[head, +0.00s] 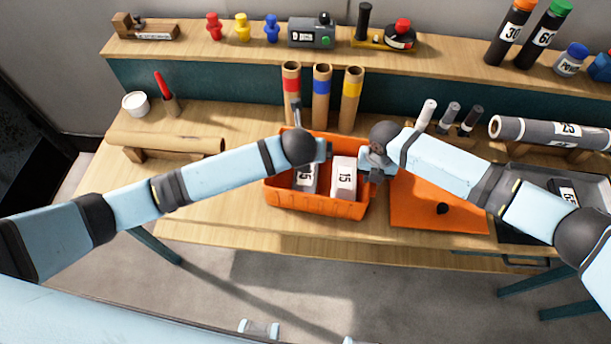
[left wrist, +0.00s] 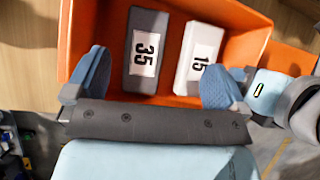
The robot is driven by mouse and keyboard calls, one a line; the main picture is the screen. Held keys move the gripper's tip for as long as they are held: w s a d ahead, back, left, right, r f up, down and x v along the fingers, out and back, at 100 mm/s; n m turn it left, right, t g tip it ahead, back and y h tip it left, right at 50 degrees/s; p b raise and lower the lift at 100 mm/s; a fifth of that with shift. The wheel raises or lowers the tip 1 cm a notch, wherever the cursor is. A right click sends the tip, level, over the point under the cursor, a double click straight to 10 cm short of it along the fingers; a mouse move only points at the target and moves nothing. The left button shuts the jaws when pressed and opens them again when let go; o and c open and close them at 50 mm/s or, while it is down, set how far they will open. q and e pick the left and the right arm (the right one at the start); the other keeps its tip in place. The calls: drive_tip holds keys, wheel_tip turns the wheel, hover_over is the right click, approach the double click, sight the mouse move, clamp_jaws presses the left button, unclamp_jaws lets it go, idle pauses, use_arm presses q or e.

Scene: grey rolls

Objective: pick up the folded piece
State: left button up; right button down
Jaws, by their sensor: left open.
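Two block-like pieces lie side by side in an orange bin (head: 318,208). One is dark grey with a label reading 35 (left wrist: 147,52); it shows partly in the head view (head: 305,180). The other is white with a label reading 15 (head: 344,178), also in the left wrist view (left wrist: 200,56). I cannot tell which is folded. My left gripper (left wrist: 156,82) is open above the bin, its blue fingers spread wide with the dark grey piece between and beyond them. My right gripper (head: 373,163) is by the bin's right rim; its fingers are unclear.
Three cardboard tubes (head: 321,95) with coloured bands stand behind the bin. An orange board (head: 440,205) lies to the right, then a grey tray (head: 520,178) with a dark labelled piece (head: 564,190). A brown roll (head: 165,143) rests at left. Bench front left is clear.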

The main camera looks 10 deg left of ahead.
use_arm(q)
drive_tip(key=s, duration=0.1)
drive_tip(key=s+f+g, duration=0.2)
drive_tip(key=shift+s+a+f+m+y, duration=0.2)
drive_tip(key=shift+s+a+m+y, duration=0.1)
drive_tip(key=shift+a+y, duration=0.1)
hover_over(305, 174)
drive_tip(key=s, duration=0.2)
drive_tip(key=f, duration=0.5)
drive_tip(key=shift+s, duration=0.2)
drive_tip(key=shift+x, duration=3)
drive_tip(key=shift+d, duration=0.15)
drive_tip(key=c, duration=1)
wheel_tip(305, 174, up, 18)
use_arm(e)
drive_tip(key=c, duration=0.9)
unclamp_jaws()
drive_tip(key=shift+r, duration=0.1)
